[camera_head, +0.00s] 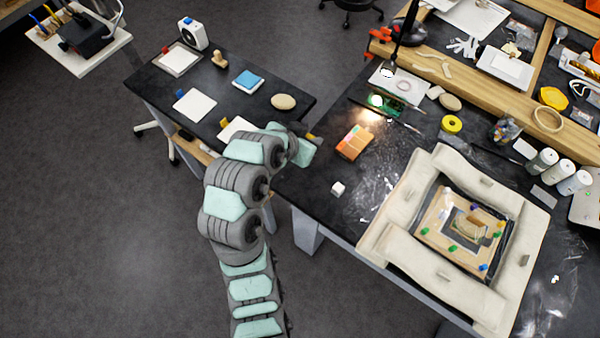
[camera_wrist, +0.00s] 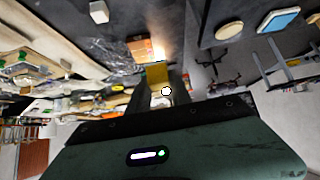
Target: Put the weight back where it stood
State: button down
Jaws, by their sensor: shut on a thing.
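My gripper (camera_head: 308,141) is over the gap between the two black tables. In the wrist view my gripper (camera_wrist: 160,85) is shut on a small yellow piece (camera_wrist: 157,71). The piece also shows in the head view (camera_head: 311,136), at the tip of my arm. Its lower part is hidden between the fingers, and I cannot tell from its shape whether it is the weight. A white cube (camera_head: 338,188) stands on the right table, apart from my gripper; it also shows in the wrist view (camera_wrist: 99,11).
The left table (camera_head: 215,65) holds white pads (camera_head: 195,105) with coloured tabs, a blue pad (camera_head: 248,79) and a beige disc (camera_head: 283,102). My arm partly covers another white pad (camera_head: 232,128).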

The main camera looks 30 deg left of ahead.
jog(key=f, duration=0.8)
jog(key=f+p, duration=0.1)
jog(key=f, duration=0.3)
jog(key=shift+d+f, duration=0.25)
jog(key=shift+f, duration=0.15)
jog(key=shift+w+a+f, duration=0.1)
jog(key=shift+w+f, duration=0.05)
jog(key=shift+f, duration=2.15)
jog(key=shift+f, duration=0.2)
jog(key=c, duration=1.2)
grip_release()
jog(key=shift+o, duration=0.2)
jog(key=shift+r, duration=0.15)
